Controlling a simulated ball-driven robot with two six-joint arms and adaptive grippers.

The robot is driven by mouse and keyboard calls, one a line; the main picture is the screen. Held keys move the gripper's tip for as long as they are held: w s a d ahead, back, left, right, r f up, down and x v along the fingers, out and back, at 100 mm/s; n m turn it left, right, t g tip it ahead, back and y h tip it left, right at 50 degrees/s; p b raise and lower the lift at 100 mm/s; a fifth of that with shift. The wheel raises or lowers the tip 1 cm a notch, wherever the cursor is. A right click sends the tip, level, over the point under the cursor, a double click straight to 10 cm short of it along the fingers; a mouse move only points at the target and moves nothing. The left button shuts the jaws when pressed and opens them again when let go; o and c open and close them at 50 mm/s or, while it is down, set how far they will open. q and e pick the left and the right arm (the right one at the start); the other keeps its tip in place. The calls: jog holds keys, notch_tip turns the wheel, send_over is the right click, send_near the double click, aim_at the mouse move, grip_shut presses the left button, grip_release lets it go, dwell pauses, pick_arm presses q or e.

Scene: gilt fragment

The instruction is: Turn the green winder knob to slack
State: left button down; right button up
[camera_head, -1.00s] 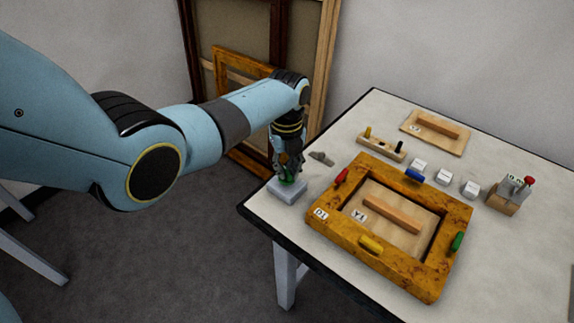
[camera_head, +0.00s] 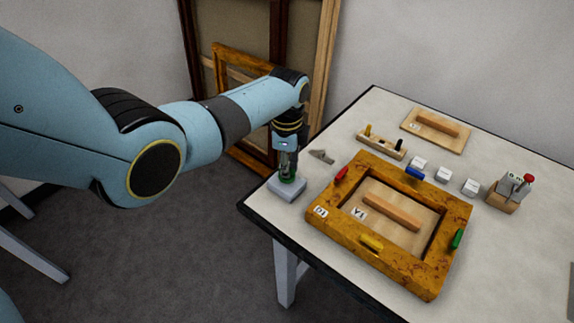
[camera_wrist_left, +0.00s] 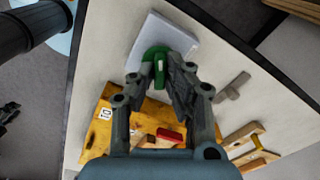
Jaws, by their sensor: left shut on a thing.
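The green winder knob (camera_wrist_left: 150,55) sits on a pale grey block (camera_head: 285,192) near the table's left corner. In the left wrist view the knob shows between my fingertips, with the grey block (camera_wrist_left: 184,36) around it. My left gripper (camera_head: 288,175) points straight down over the block and is shut on the knob. In the head view the fingers hide most of the knob. A light mark shows on top of the knob in the wrist view. My right gripper is in neither view.
A gilt frame (camera_head: 425,280) with several coloured clips lies right of the block. A small grey tool (camera_head: 321,156) lies just behind it. A wooden peg holder (camera_head: 383,147), white cubes (camera_head: 443,175) and a wooden board (camera_head: 455,146) are farther back. The table's right front is clear.

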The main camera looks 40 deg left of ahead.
pick_arm(q)
jog(key=n, duration=0.6)
jog(key=shift+n, duration=0.3)
jog(key=n, duration=1.2)
jog(key=shift+n, duration=0.3)
jog(key=n, duration=0.5)
jog(key=shift+n, duration=0.3)
jog(key=n, duration=1.2)
jog(key=shift+n, duration=0.3)
jog(key=n, duration=1.1)
